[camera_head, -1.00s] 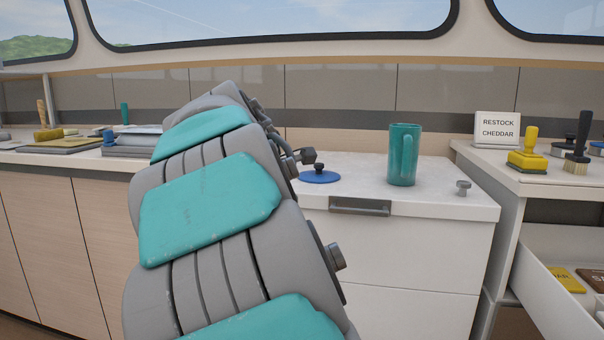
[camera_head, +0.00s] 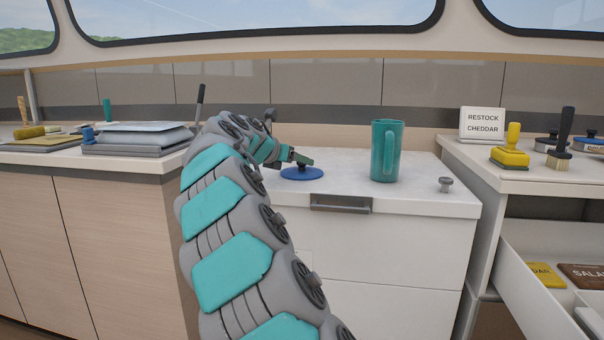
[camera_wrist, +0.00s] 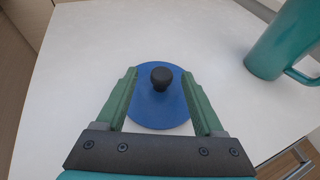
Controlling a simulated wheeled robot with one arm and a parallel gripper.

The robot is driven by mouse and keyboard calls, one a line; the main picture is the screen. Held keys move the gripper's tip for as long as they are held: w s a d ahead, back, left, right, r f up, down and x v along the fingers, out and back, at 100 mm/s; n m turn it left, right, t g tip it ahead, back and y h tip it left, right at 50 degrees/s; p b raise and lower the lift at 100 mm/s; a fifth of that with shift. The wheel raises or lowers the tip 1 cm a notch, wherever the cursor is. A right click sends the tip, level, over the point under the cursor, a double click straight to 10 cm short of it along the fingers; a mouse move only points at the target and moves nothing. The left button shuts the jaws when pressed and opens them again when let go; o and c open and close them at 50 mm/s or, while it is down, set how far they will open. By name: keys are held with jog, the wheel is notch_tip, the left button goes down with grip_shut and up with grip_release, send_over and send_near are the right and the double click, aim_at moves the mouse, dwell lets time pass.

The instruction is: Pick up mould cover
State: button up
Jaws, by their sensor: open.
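The mould cover (camera_head: 303,174) is a round blue disc with a black knob on top, lying flat on the white counter. It also shows in the wrist view as a blue disc (camera_wrist: 158,112), its knob (camera_wrist: 161,77) between and just beyond my fingertips. My gripper (camera_wrist: 161,74) is open, with one green finger on each side of the disc's middle and nothing held. In the head view my gripper (camera_head: 304,160) is at the cover's knob and partly hides it. Whether the fingers touch the cover, I cannot tell.
A teal mug (camera_head: 385,152) stands right of the cover, and a small grey knob (camera_head: 445,184) sits near the counter's right edge. An open drawer (camera_head: 540,262) juts out at the right. The counter (camera_head: 350,195) in front of the cover is clear.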

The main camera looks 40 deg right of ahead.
jog(key=x, duration=0.3)
jog(key=shift+s+d+f, duration=0.1)
jog(key=shift+s+f, duration=0.05)
jog(key=shift+f, duration=0.05)
grip_shut()
dwell(0.3)
